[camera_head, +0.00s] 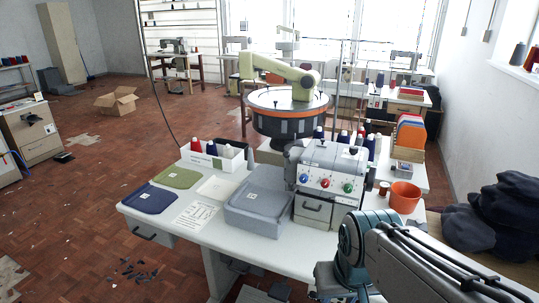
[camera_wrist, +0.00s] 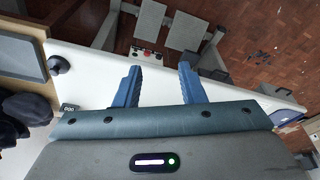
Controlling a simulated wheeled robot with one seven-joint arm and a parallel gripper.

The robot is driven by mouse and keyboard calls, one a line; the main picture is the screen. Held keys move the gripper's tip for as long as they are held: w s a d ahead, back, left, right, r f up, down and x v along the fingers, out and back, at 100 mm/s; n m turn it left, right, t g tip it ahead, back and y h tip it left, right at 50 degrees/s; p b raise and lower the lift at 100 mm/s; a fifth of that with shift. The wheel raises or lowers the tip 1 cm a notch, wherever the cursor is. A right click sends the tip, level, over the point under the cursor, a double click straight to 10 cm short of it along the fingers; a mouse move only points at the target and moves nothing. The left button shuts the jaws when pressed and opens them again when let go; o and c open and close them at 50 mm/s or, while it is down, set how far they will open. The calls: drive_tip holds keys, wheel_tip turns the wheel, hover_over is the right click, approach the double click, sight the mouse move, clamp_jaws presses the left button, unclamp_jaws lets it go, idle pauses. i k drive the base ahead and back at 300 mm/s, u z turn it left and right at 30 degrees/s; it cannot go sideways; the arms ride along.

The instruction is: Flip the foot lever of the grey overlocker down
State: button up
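The grey overlocker (camera_head: 330,160) stands on the white table in the head view, with blue, red and green dials on its front and thread cones behind it. I cannot make out its foot lever. My arm comes in from the lower right, in front of the machine and partly over the table's near edge. My gripper (camera_wrist: 160,84) shows in the wrist view as two blue fingers standing well apart. It is open and nothing is between the fingers. The overlocker itself does not show in the wrist view.
The white table (camera_head: 160,222) carries a grey lidded box (camera_head: 258,205), folded cloths (camera_head: 150,198) and an orange pot (camera_head: 404,196). Under the table, grey pedals (camera_wrist: 148,25) lie near a small panel with coloured buttons (camera_wrist: 147,53). A dark pile (camera_head: 505,215) lies at the right.

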sight(286, 154)
drive_tip(key=u, duration=0.15)
drive_tip(key=i, duration=0.5)
drive_tip(key=k, duration=1.35)
drive_tip(key=u, duration=0.7)
drive_tip(key=i, duration=1.75)
drive_tip(key=z, duration=1.3)
drive_tip(key=i, duration=0.2)
drive_tip(key=z, duration=0.05)
